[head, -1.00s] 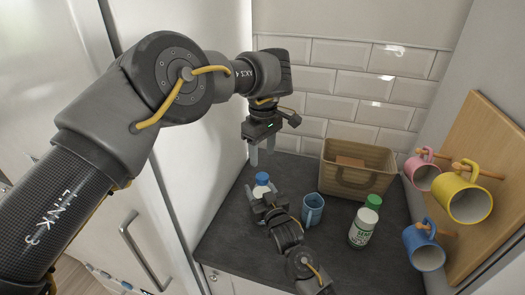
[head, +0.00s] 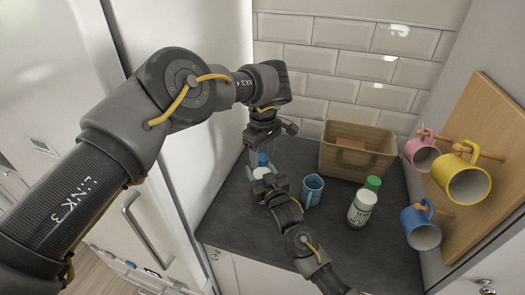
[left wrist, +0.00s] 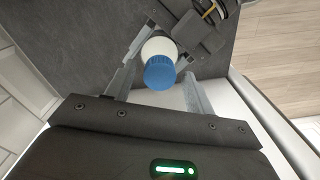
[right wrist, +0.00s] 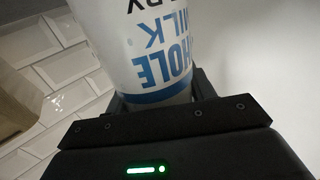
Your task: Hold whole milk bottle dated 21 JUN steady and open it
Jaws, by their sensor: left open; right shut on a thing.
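My right gripper (head: 268,187) is shut on the bottle's body, one finger on each side. My left gripper (head: 261,157) points down over the bottle and is open. In the left wrist view its fingers stand on either side of the blue cap (left wrist: 159,74), with gaps between. The bottle's lower part is hidden by my right gripper.
A green-capped bottle (head: 361,209) stands further right. A brown basket (head: 352,163) is at the back. Pink, yellow (head: 466,184) and blue mugs hang on a wooden board at right. A white wall is close on the left.

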